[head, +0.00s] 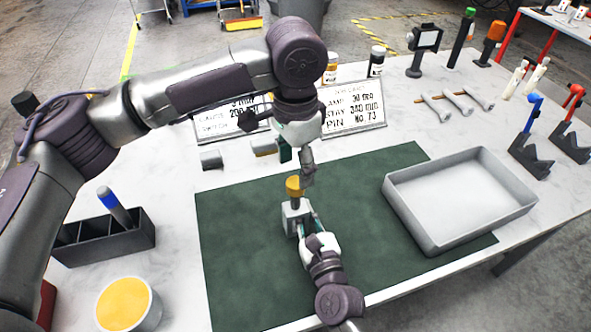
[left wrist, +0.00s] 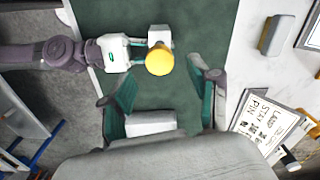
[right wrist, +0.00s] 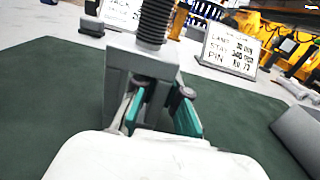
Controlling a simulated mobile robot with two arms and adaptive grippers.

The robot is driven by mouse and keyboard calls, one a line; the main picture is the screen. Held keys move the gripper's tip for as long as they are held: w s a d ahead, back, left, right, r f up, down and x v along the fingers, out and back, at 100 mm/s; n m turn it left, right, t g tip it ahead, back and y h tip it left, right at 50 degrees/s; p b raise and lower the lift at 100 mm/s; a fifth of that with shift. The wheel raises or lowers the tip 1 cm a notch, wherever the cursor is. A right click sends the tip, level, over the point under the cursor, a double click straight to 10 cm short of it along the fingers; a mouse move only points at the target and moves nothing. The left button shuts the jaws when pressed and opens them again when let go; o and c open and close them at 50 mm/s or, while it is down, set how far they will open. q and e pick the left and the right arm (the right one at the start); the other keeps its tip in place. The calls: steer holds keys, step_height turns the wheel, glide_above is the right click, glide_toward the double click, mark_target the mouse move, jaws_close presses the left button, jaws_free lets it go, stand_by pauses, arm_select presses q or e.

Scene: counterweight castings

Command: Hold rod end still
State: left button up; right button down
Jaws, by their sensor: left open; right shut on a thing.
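A grey block (head: 294,214), which I take for the rod end, stands on the green mat (head: 240,250) with a yellow-capped piece (head: 294,186) above it. The right wrist view shows the block (right wrist: 140,75) close, with a dark ribbed or threaded rod (right wrist: 154,22) rising from it. My right gripper (head: 300,228) is shut on the block from the near side. My left gripper (head: 298,165) is open and empty, pointing down just above the yellow cap. In the left wrist view, the cap (left wrist: 159,63) lies between the open fingers and partly covers the block (left wrist: 159,35).
A grey tray (head: 420,215) stands on the mat's right. Two printed signs (head: 352,108) and small grey blocks (head: 211,159) are behind the mat. A dark divided bin (head: 130,242) and a yellow-filled tub (head: 150,310) stand left. The mat's near left is clear.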

mark_target(295, 182)
arm_select(q)
steer(key=shift+c, duration=0.5)
step_height(295, 182, up, 4)
steer(key=shift+f+n, duration=0.25)
steer(key=shift+n, duration=0.65)
steer(key=shift+f, duration=4.05)
jaws_close()
